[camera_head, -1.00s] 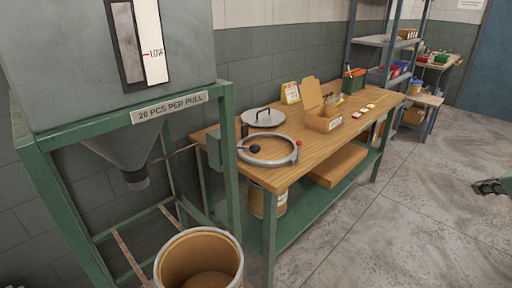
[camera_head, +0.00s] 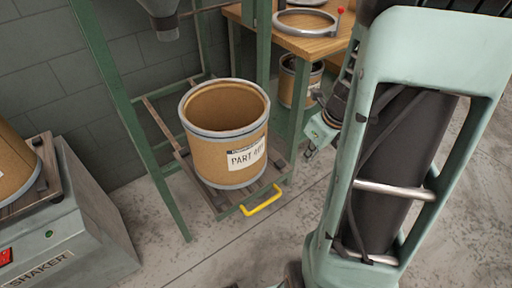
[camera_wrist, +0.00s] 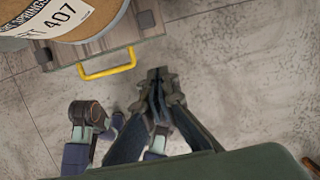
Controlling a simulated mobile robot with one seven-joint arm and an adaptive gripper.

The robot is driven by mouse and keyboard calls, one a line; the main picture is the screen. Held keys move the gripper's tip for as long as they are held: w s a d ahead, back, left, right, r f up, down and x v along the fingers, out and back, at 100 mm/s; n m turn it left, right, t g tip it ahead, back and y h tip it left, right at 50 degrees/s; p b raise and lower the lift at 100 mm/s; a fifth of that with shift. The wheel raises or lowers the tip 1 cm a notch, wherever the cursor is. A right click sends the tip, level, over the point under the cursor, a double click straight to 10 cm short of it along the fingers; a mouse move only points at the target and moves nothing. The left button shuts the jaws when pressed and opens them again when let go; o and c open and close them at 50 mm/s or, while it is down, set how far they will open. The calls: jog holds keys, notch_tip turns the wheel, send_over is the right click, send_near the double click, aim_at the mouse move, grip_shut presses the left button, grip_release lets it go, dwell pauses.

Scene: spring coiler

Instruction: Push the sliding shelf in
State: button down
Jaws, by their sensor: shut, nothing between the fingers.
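The sliding shelf (camera_head: 221,207) is a wooden board low in the green frame, standing out toward the front. It carries a yellow handle (camera_head: 262,203) on its front edge and a brown drum (camera_head: 228,118) labelled as a part drum. The shelf (camera_wrist: 122,34) and the yellow handle (camera_wrist: 107,74) also show in the wrist view, at upper left. My gripper (camera_wrist: 158,76) is shut and empty, to the right of the handle and apart from it in the picture. In the head view my arm covers much of the right side, so the fingers are hard to make out.
The green frame's leg (camera_head: 158,180) stands left of the shelf. A grey shaker (camera_head: 75,235) with another drum is at lower left. A wooden workbench (camera_head: 310,45) stands behind, with a smaller bin (camera_head: 299,82) under it. The floor before the shelf is clear.

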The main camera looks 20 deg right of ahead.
aim_at(283, 172)
jog(key=w+a+f+b, duration=0.1)
jog(key=f+b, duration=0.1)
jog(key=f, duration=0.1)
jog(key=w+a+f+b, duration=0.1)
jog(key=w+f+b, duration=0.1)
jog(key=f, duration=0.2)
jog(key=w+a+f+b, duration=0.1)
jog(key=w+f+b, duration=0.1)
jog(key=f, duration=0.2)
jog(key=shift+a+f+b, duration=0.25)
jog(key=shift+a+b, duration=0.05)
jog(key=shift+w+a+r, duration=0.1)
jog(key=shift+w, duration=0.3)
